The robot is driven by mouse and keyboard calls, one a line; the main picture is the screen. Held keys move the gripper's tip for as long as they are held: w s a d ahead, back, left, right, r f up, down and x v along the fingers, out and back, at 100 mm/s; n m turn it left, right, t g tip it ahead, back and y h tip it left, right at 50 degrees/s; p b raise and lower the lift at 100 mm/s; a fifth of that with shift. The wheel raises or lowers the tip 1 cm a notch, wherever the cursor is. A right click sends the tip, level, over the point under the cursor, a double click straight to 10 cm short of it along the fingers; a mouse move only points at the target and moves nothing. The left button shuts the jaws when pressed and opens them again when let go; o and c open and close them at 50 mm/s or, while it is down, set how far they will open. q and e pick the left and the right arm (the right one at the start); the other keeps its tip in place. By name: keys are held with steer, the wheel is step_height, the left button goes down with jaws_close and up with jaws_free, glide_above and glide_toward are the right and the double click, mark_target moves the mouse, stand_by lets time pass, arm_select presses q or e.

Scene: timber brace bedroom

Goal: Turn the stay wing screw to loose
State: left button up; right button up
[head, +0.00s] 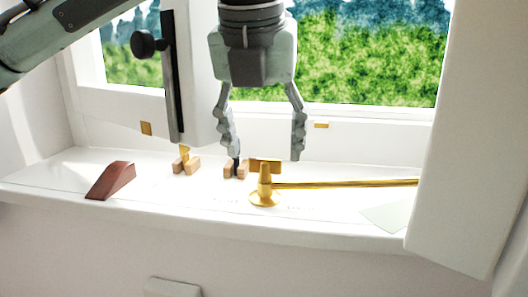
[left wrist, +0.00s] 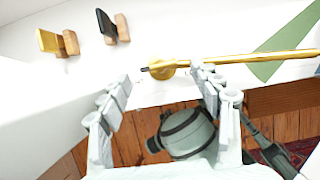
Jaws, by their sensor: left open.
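The brass stay has an upright post (head: 265,186) on a round base on the white sill, with a flat brass wing piece (head: 264,164) across its top. Its long brass bar (head: 345,183) runs right along the sill. My left gripper (head: 267,158) hangs with fingers spread, one on each side of the wing in the head view. Nothing is held, and I see no clear contact. In the left wrist view the stay's brass end (left wrist: 160,70) lies between and beyond the fingertips (left wrist: 165,82). The wing's angle is hard to tell there. My right gripper is not in view.
A red-brown wedge (head: 110,181) sits on the sill (head: 60,180) at left. Small wooden blocks hold a brass piece (head: 184,155) and a black piece (head: 237,166). A black knob (head: 143,44) and dark rod (head: 173,85) are on the frame. A white panel (head: 470,130) stands at right.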

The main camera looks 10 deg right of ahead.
mark_target(265, 170)
arm_select(q)
steer(key=shift+x, duration=1.3)
steer(key=c, duration=1.2)
